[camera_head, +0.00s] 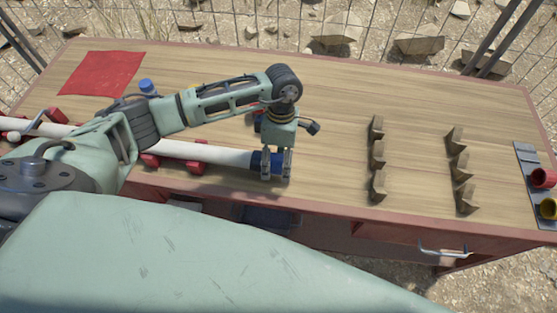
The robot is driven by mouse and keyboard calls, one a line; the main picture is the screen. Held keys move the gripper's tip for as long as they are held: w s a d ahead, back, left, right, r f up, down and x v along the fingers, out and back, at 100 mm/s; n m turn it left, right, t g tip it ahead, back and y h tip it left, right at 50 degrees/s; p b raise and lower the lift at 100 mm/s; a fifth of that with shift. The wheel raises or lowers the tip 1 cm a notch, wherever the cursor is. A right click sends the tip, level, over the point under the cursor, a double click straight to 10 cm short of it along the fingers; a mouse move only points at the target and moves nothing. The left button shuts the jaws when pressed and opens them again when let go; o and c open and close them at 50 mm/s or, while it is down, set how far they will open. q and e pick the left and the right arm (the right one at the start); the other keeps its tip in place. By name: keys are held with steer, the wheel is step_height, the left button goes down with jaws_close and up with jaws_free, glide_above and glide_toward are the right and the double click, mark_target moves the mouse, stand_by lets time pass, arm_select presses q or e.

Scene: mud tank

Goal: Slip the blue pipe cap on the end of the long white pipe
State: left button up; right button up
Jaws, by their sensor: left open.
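The long white pipe (224,156) lies along the near side of the wooden table, running in from the left. The blue pipe cap (256,161) is at its right end, in line with the pipe and appearing to touch it. I cannot tell how far the cap sits over the pipe end. My left gripper (276,174) points down at the cap with its jaws open, one finger in front of part of the cap. The fingers hide some of the cap's right side. My right gripper is not in view.
Red supports (195,168) stand along the pipe. Wooden notched racks (377,158) stand right of the gripper, with bare tabletop between. A red cloth (100,73) lies at the back left.

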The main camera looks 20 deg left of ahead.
arm_select(q)
steer(key=v, duration=1.1)
steer(key=shift+r, duration=0.15)
